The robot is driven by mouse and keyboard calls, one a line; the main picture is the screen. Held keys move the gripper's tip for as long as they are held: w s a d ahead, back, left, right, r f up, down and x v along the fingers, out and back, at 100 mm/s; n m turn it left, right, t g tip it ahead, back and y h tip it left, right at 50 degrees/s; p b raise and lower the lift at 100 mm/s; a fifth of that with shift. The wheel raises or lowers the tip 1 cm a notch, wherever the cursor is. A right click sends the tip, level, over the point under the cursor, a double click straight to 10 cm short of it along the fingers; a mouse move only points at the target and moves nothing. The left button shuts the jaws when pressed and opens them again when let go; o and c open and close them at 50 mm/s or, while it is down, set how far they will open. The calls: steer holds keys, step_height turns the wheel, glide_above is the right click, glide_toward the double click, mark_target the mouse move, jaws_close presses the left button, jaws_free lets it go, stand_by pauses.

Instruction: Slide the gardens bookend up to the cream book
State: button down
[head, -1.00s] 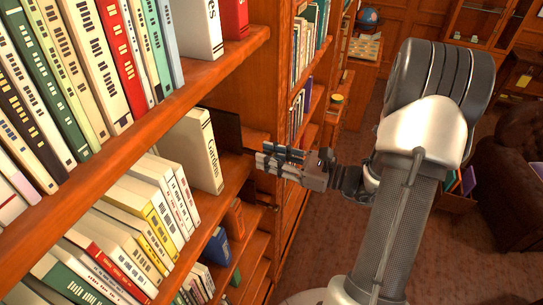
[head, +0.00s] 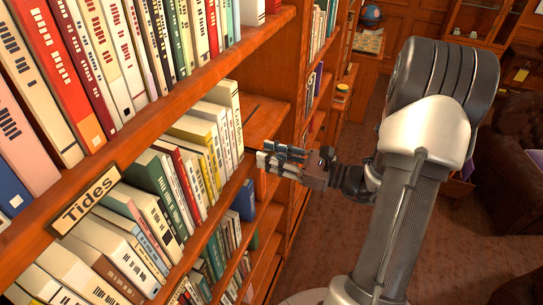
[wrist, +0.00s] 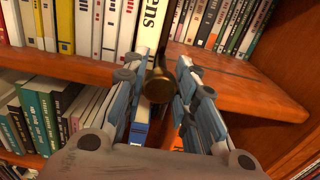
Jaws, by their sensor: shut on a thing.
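My gripper (head: 264,160) is at the shelf's front edge, just right of the bookend. In the wrist view, a dark brass knob (wrist: 158,88) sits between my two fingers, which are shut on it; it appears to belong to the bookend. Pale books (wrist: 110,28) stand directly left of the bookend; I cannot tell which is the cream book.
The shelf board (head: 265,115) right of the bookend is bare up to a wooden upright. Dark-spined books stand further back in the wrist view (wrist: 215,25). A "Tides" label (head: 88,200) is on the shelf edge. More books fill the shelves above and below.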

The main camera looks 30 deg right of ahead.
steer(key=c, duration=1.3)
jaws_free()
steer(key=v, duration=1.2)
